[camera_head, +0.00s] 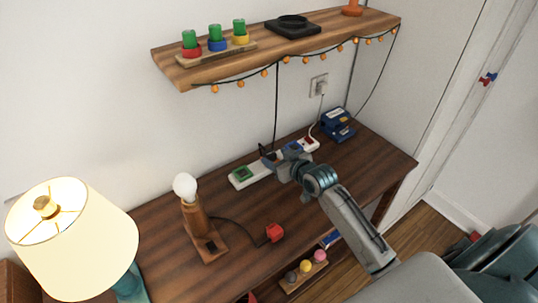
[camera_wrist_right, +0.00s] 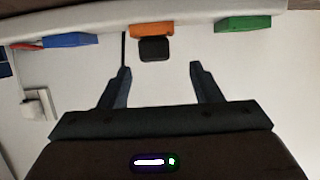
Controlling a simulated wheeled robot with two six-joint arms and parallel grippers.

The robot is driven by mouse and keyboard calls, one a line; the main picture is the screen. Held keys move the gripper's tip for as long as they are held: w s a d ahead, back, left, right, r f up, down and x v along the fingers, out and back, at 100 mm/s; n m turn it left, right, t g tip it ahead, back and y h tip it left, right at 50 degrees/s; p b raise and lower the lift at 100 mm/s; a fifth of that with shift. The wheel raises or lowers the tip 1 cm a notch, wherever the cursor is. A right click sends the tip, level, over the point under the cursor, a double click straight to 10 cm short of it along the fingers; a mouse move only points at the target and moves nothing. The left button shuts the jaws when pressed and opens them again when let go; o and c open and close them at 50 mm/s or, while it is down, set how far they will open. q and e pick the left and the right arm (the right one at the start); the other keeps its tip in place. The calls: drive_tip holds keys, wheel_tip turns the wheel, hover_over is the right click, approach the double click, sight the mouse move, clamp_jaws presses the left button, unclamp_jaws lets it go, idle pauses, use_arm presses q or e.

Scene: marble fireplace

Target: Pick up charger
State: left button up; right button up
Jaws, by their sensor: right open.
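A small black block (camera_wrist_right: 154,48), which looks like a charger, sits against the orange socket (camera_wrist_right: 152,30) of the white power strip (camera_wrist_right: 100,18) in the right wrist view. My right gripper (camera_wrist_right: 160,72) is open, its two fingers apart with the black block just beyond and between their tips. Nothing is held. In the head view my right gripper (camera_head: 278,160) is over the middle of the power strip (camera_head: 242,183) on the wooden table and hides part of it. I cannot clearly make out the black block there. My left gripper is not in view.
A blue device (camera_head: 338,125) stands on the table behind the strip's right end. A bulb lamp (camera_head: 190,203) and a red plug (camera_head: 274,232) are nearer. A shaded lamp (camera_head: 72,238) stands left. A shelf (camera_head: 220,66) with hanging lights is above, and a cable hangs down.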

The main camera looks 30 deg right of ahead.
sight(271, 154)
drive_tip(key=x, duration=0.3)
drive_tip(key=p+x, duration=0.1)
drive_tip(key=shift+w+d+f, duration=0.2)
drive_tip(key=shift+w+f, duration=0.05)
drive_tip(key=shift+w, duration=0.15)
drive_tip(key=shift+w+f, duration=0.15)
drive_tip(key=shift+w, duration=0.15)
drive_tip(key=shift+c, duration=0.2)
drive_tip(key=c, duration=1)
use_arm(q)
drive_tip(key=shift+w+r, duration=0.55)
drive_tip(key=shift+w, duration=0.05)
